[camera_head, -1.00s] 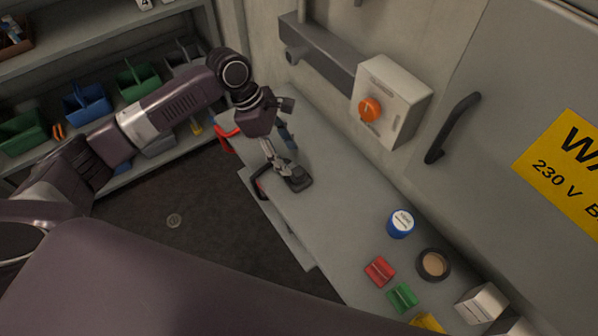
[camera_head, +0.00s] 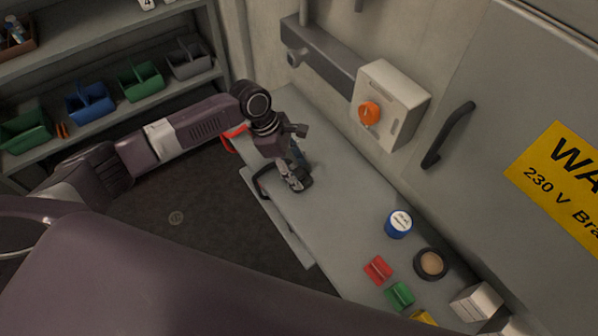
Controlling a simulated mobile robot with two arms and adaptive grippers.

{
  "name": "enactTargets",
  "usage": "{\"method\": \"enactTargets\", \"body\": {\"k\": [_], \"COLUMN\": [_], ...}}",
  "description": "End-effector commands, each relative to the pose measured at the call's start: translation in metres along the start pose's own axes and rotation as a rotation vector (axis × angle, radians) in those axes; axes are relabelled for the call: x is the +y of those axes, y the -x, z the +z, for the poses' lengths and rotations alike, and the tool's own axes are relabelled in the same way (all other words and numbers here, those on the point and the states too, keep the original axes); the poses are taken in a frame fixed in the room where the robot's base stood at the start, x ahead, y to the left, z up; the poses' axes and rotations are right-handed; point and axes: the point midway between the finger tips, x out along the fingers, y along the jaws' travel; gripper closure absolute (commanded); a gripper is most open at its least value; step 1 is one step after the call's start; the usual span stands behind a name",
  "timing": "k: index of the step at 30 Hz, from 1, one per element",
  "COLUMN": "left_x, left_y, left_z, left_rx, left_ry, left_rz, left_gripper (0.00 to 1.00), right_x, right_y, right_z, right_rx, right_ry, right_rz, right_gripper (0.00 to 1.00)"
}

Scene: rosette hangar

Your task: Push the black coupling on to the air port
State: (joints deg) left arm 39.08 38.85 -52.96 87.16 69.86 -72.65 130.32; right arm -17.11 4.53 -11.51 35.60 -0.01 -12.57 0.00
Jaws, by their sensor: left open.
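My left gripper (camera_head: 295,182) is open and points down over the far part of the grey worktop (camera_head: 345,215). Dark fingertips show close to the surface, and I cannot tell whether anything lies between them. I cannot make out the black coupling; the gripper may hide it. A grey rail (camera_head: 325,58) on the wall behind has a short round stub (camera_head: 294,59) at its left end. It may be the air port, but I cannot tell. My right gripper is not in view.
A black handle (camera_head: 262,183) and a red handle (camera_head: 229,141) stand at the worktop's edge. A blue tin (camera_head: 399,223), a dark round dish (camera_head: 431,263) and red (camera_head: 378,269) and green (camera_head: 400,294) blocks lie nearer. A switch box (camera_head: 391,103) juts from the wall.

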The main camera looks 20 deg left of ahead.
Motion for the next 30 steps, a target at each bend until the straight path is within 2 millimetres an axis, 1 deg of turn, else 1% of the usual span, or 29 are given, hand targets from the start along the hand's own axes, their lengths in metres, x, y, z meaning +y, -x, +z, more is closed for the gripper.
{"method": "enactTargets", "body": {"k": [1, 4, 13, 24, 25, 30], "left_x": [-0.0008, -0.0002, -0.0002, -0.0002, 0.0000, 0.0001], "left_y": [-0.0044, -0.0086, -0.0089, -0.0086, -0.0084, -0.0082], "left_z": [0.0001, -0.0003, -0.0006, -0.0006, -0.0003, -0.0004], "left_rx": [0.001, 0.001, 0.001, 0.001, 0.001, 0.001], "left_ry": [0.001, -0.001, -0.001, -0.001, -0.001, -0.001], "left_rz": [-0.002, 0.000, 0.000, 0.000, 0.001, 0.001], "left_gripper": [0.50, 0.50, 0.50, 0.91, 0.92, 0.92], "right_x": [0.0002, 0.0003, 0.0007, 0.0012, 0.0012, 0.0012], "right_y": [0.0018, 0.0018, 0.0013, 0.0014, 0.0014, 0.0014], "right_z": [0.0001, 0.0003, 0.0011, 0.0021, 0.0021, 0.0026], "right_rx": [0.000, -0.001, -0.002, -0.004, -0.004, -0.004], "right_ry": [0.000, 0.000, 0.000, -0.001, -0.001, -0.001], "right_rz": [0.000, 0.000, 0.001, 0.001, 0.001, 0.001], "right_gripper": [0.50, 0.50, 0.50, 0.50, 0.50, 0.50]}}
